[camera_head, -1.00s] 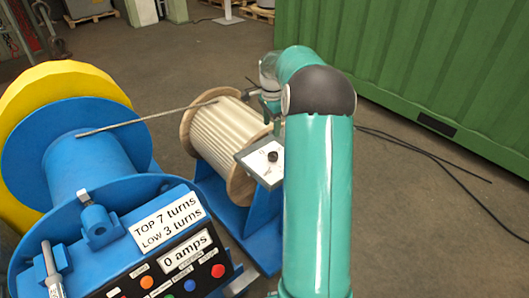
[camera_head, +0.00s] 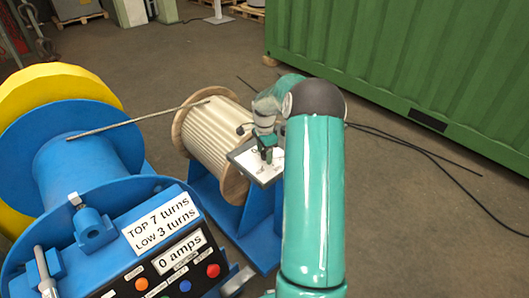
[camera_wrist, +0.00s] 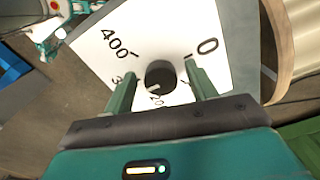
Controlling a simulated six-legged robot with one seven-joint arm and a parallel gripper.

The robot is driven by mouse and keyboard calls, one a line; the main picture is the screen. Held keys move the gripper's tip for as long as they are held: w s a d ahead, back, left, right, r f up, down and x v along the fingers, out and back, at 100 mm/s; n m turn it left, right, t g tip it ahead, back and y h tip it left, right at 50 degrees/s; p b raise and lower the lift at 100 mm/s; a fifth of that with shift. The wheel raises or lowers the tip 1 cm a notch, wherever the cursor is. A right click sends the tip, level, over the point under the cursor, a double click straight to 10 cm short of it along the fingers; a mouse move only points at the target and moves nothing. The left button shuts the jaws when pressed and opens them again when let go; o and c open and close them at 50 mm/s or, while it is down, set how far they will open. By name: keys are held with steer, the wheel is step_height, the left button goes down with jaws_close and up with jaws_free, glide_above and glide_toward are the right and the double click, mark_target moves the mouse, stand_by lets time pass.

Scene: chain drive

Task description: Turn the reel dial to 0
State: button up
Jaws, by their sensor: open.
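The reel dial is a black round knob (camera_wrist: 160,74) on a white dial plate (camera_wrist: 95,48), with a pale mark on its lower side in the wrist view. The plate shows "400" at upper left and "0" at upper right; lower numbers are partly hidden by the fingers. The pale mark faces the lower numbers, away from "0". My gripper (camera_wrist: 161,71) is open, one finger on each side of the knob; I cannot tell whether they touch it. In the head view my gripper (camera_head: 268,152) is over the plate (camera_head: 250,166) and hides the knob.
A wooden reel (camera_head: 212,140) with pale winding stands beside the plate on a blue stand (camera_head: 243,235). A rod (camera_head: 140,120) runs from it to the blue drum (camera_head: 75,165). A control panel (camera_head: 170,275) reads "0 amps". A green container (camera_head: 420,70) stands behind right.

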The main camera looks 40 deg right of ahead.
steer(key=c, duration=1)
